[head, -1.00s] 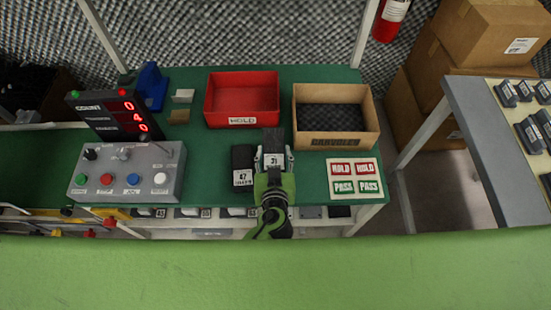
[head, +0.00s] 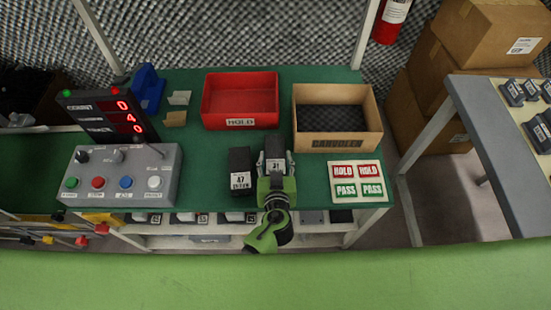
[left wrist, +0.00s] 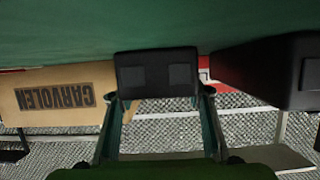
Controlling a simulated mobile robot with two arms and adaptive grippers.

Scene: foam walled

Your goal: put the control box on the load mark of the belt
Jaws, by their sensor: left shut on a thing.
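My left gripper (head: 276,166) is shut on a black control box (head: 274,146) with a white label that seems to read 31. It is at the front middle of the green table, and I cannot tell whether it touches the top. In the left wrist view this box (left wrist: 157,73) sits between the fingers, with two dark grey pads facing me. A second black box (head: 240,165), labelled 47, stands just left of it and shows large at right in the wrist view (left wrist: 275,72). The dark green belt (head: 28,170) is at the far left; I see no load mark. My right gripper is out of view.
A grey button panel (head: 122,158) and a red-digit counter (head: 107,115) stand between the boxes and the belt. A red HOLD bin (head: 240,122) and a CARVOLEN carton (head: 337,143) stand behind. A HOLD/PASS card (head: 357,190) lies at right.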

